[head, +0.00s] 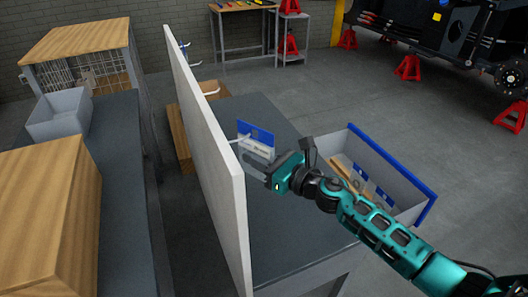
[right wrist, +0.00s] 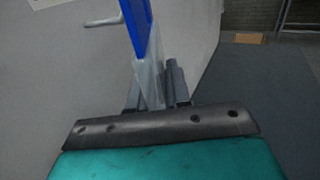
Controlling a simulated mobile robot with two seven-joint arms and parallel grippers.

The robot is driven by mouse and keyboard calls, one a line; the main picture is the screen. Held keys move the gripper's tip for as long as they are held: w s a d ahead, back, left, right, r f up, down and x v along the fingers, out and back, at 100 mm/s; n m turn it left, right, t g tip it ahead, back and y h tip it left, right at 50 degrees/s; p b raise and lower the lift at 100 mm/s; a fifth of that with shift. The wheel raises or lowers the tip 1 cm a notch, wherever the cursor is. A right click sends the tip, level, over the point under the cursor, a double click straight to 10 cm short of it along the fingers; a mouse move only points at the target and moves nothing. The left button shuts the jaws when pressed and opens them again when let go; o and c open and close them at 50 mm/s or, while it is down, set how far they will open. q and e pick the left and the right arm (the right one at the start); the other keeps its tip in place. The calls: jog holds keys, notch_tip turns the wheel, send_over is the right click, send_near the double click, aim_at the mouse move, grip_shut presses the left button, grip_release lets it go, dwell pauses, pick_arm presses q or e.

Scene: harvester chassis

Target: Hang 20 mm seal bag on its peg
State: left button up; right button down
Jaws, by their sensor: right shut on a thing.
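The seal bag, with a blue header (head: 256,131) and a pale clear body, is upright beside the white panel (head: 212,150). My right gripper (head: 258,168) is shut on the lower part of the bag. In the right wrist view the bag (right wrist: 148,70) rises edge-on from between the fingers (right wrist: 155,97). A pale peg (head: 236,139) sticks out from the panel close to the header's left side; whether it passes through the header is not clear. In the right wrist view a peg (right wrist: 103,21) shows left of the header, apart from it. My left gripper is not in view.
Other pegs (head: 211,91) stand farther along the panel. A grey bin with a blue edge (head: 432,205) holds more bags at the right. The grey tabletop (head: 290,235) in front of the panel is mostly clear. A wooden box (head: 180,140) lies behind the panel.

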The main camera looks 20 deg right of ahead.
jog(key=shift+s+a+f, duration=0.1)
jog(key=shift+a+f, duration=0.1)
jog(key=shift+a, duration=0.55)
jog(key=shift+w+a+f, duration=0.1)
jog(key=shift+a+f, duration=0.05)
jog(key=shift+a, duration=0.55)
jog(key=shift+s+a+f, duration=0.1)
jog(key=shift+a+f, duration=0.1)
jog(key=shift+a, duration=0.55)
jog(key=c, duration=1)
grip_release()
jog(key=shift+s+a+f, duration=0.1)
jog(key=b+v, duration=0.2)
jog(key=v, duration=1.1)
jog(key=shift+b, duration=0.35)
